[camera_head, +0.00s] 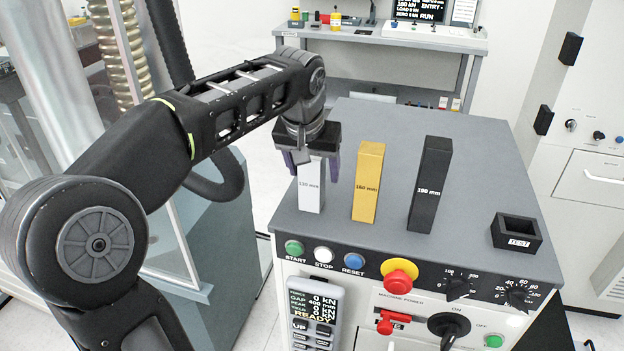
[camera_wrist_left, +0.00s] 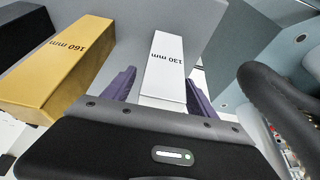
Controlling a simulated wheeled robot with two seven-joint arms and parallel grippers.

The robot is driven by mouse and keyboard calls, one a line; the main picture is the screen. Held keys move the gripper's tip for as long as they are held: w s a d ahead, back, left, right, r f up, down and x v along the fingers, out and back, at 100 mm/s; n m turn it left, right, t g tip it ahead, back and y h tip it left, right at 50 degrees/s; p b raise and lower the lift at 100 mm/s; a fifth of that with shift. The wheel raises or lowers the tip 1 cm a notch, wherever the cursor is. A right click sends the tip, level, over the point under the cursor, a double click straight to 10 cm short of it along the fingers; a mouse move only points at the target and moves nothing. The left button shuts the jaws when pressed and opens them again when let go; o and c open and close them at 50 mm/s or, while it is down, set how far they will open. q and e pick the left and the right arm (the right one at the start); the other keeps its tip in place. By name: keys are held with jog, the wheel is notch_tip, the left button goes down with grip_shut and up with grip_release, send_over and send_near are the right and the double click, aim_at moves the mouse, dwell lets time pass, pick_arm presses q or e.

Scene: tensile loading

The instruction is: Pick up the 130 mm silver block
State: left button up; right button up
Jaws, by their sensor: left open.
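The silver block (camera_head: 311,190), labelled 130 mm, stands upright at the left of the grey machine top (camera_head: 386,122). My left gripper (camera_head: 316,168) is over it from above, open, with one purple finger on each side of the block's upper part. In the left wrist view the silver block (camera_wrist_left: 165,68) shows between the two fingers of the left gripper (camera_wrist_left: 160,90), with its label facing the camera. Whether either finger touches the block I cannot tell. My right gripper is not in view.
A gold block (camera_head: 368,182) labelled 160 mm stands just right of the silver one, and a taller black block (camera_head: 430,185) stands farther right. A black TEST holder (camera_head: 516,233) sits at the right. Buttons and knobs line the front panel (camera_head: 400,275).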

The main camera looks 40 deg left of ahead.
pick_arm(q)
jog(key=shift+c, duration=0.6)
grip_shut()
dwell(0.3)
jog(key=shift+r, duration=0.1)
